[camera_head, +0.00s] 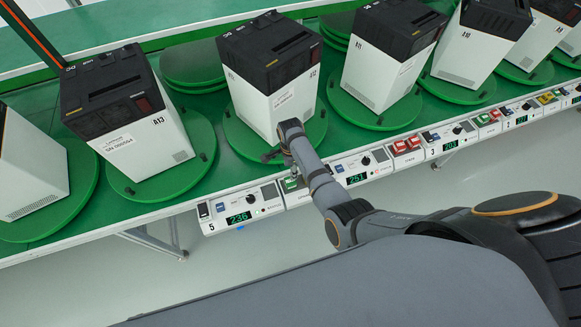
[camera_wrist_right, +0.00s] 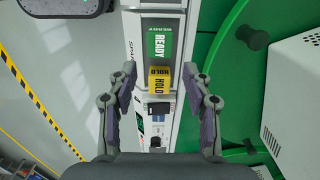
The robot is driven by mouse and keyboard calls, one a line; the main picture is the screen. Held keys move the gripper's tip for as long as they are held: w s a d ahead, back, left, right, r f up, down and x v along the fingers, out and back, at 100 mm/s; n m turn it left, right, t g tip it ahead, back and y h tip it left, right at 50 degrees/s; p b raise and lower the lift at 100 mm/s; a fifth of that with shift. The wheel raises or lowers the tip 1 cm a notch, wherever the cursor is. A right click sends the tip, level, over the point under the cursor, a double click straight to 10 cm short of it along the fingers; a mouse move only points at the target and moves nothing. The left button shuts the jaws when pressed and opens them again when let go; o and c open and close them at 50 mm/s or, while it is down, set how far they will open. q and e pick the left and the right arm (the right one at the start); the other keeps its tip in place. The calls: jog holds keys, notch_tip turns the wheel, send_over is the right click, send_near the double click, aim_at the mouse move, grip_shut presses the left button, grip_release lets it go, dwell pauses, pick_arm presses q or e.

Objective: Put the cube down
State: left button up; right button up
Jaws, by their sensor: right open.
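A yellow cube marked HOLD (camera_wrist_right: 159,79) shows in the right wrist view, at the control panel and right beside a green block marked READY (camera_wrist_right: 160,43). My right gripper (camera_wrist_right: 159,88) is open, one finger on each side of the yellow cube, with a visible gap on both sides. In the head view my right gripper (camera_head: 279,156) is over the front edge of the green line, above the panel. A bit of the green block (camera_head: 291,184) shows under it there; the yellow cube is hidden by the gripper and arm. My left gripper is in neither view.
White-and-black machines (camera_head: 272,75) stand on round green turntables (camera_head: 238,137) just behind the panel. The panel strip (camera_head: 245,208) runs along the front edge, with switches, displays and red blocks (camera_head: 407,145) further right. Grey floor lies in front.

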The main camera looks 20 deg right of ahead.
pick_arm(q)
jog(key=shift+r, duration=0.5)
pick_arm(e)
jog(key=shift+r, duration=0.45)
